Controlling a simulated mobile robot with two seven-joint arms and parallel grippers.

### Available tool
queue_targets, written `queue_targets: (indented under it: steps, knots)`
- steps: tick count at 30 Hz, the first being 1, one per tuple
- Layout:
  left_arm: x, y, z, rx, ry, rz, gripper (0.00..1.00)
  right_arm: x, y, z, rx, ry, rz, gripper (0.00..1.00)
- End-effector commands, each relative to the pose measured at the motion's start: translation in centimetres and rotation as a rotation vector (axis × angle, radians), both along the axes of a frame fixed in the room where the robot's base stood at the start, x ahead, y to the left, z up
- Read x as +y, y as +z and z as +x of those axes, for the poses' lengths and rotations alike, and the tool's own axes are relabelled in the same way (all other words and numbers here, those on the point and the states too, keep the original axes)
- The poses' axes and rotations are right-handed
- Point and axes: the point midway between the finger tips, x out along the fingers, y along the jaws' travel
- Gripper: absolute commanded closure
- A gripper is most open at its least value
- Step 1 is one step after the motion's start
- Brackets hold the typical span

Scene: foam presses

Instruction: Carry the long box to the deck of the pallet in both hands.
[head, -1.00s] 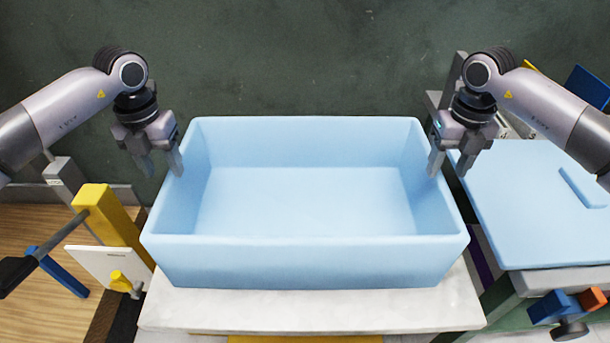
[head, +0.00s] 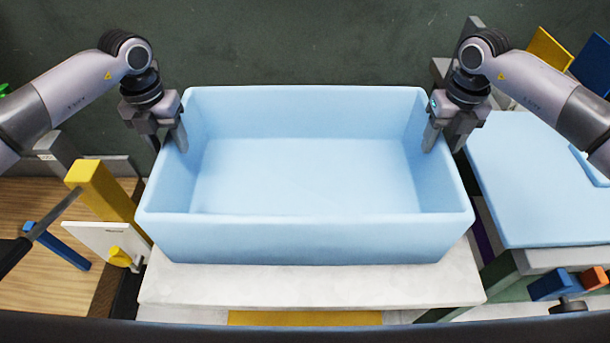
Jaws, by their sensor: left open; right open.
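The long box (head: 305,236) is a light blue open-topped tub, and it looks empty. It rests level on a pale slab (head: 310,284). My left gripper (head: 170,147) is open at the box's left wall, one finger on the inner side and one on the outer side. My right gripper (head: 441,146) is open at the right wall in the same way. I cannot tell whether the fingers touch the walls. I cannot make out the pallet in this view.
At left, a yellow post (head: 98,190) and a white plate (head: 96,240) stand close to the box over a wooden surface (head: 35,285). At right, a light blue panel (head: 535,190) lies on a bench near the box. A dark green surface (head: 300,40) is behind.

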Motion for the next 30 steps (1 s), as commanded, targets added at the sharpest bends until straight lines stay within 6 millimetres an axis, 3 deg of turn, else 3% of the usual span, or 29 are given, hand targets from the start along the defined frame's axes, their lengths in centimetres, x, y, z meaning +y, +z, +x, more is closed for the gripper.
queue_targets:
  steps: [6,17,19,22,30]
  knots:
    - [0.0,-2.4,0.0,0.0,-0.002,0.0,0.49,0.0,-2.5,0.0,0.002,0.001,0.0,0.49]
    - [0.0,-2.9,0.0,-0.001,-0.002,0.0,0.49,0.0,-2.9,0.0,0.0,0.001,0.0,0.49]
    - [0.0,-2.9,0.0,-0.001,-0.002,0.0,0.65,0.0,-2.9,0.0,0.0,0.001,0.0,0.65]
    - [0.0,-2.9,0.0,-0.001,-0.002,0.0,0.98,0.0,-2.9,0.0,0.0,0.001,0.0,0.98]
    - [0.0,-2.8,0.0,-0.002,-0.001,-0.001,1.0,0.0,-2.8,0.0,-0.001,0.001,0.0,1.0]
